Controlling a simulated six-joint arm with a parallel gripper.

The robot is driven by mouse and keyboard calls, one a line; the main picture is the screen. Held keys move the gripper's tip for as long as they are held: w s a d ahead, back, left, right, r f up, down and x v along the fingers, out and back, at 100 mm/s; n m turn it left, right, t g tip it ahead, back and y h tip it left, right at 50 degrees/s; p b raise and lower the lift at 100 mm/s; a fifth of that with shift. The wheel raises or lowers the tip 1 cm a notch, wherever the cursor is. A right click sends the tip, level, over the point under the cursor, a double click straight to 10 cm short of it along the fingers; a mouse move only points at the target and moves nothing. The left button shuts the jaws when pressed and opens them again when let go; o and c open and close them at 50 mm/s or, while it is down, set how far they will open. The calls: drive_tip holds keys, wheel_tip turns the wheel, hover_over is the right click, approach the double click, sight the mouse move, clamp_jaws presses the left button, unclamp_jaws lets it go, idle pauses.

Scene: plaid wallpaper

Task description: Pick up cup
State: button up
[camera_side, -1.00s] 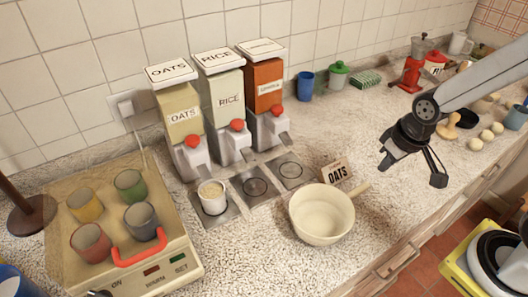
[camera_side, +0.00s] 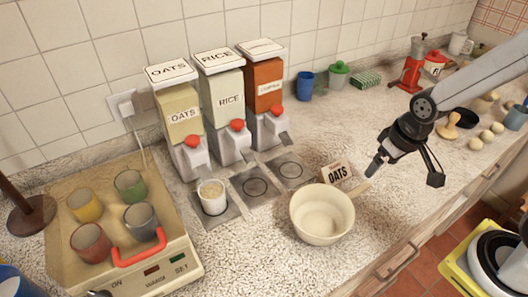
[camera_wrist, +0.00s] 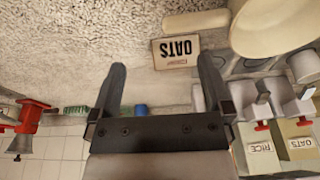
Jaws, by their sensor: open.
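A white cup (camera_side: 212,197) filled with pale oats stands upright on a dark square pad under the OATS dispenser (camera_side: 181,115). In the wrist view the white cup (camera_wrist: 304,67) shows near the right edge. Several coloured cups, such as a green one (camera_side: 130,185) and a red one (camera_side: 90,243), stand on the warmer at left. My gripper (camera_side: 405,174) is open and empty above the counter, right of the cream pan and well away from the white cup. Its two fingers (camera_wrist: 162,68) show in the wrist view with nothing between them.
A cream pan (camera_side: 321,214) with a handle and an OATS card (camera_side: 337,173) stand between the white cup and my gripper. RICE (camera_side: 228,101) and orange (camera_side: 265,85) dispensers stand behind. The warmer (camera_side: 130,265) has a red handle.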

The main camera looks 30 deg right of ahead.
drive_tip(key=w+a+f+m+y, duration=0.1)
drive_tip(key=w+a+m+y, duration=0.1)
drive_tip(key=w+a+m, duration=0.2)
drive_tip(key=w+a+f+m+g+y, duration=0.1)
drive_tip(key=w+a+m+y, duration=0.2)
drive_tip(key=a, duration=0.7)
drive_tip(key=w+a+f+m+y, duration=0.2)
drive_tip(key=w+a+m+y, duration=0.1)
drive_tip(key=a, duration=0.4)
drive_tip(key=shift+w+m, duration=0.8)
drive_tip(key=a+m+y, duration=0.1)
drive_tip(key=m, duration=0.1)
drive_tip(key=w+a+f+m+y, duration=0.1)
drive_tip(key=m, duration=0.1)
drive_tip(key=a+m+t+y, duration=0.1)
drive_tip(key=a+m, duration=0.1)
drive_tip(key=shift+w+f, duration=0.4)
drive_tip(key=m, duration=0.2)
drive_tip(key=w+t, duration=0.1)
drive_tip(key=shift+a+f+m+y, duration=0.25)
drive_tip(key=shift+f+m+y, duration=0.1)
drive_tip(key=shift+m+y, duration=0.05)
drive_tip(key=shift+w+a+f+m+t+y, duration=0.1)
drive_tip(key=shift+w+f+m+t+y, duration=0.15)
drive_tip(key=shift+m+t, duration=0.3)
drive_tip(key=shift+w+f+m+t+y, duration=0.1)
drive_tip(key=shift+w+m+t, duration=0.25)
drive_tip(key=shift+m, duration=0.4)
drive_tip(key=shift+x, duration=1.3)
drive_tip(key=shift+a+f, duration=0.1)
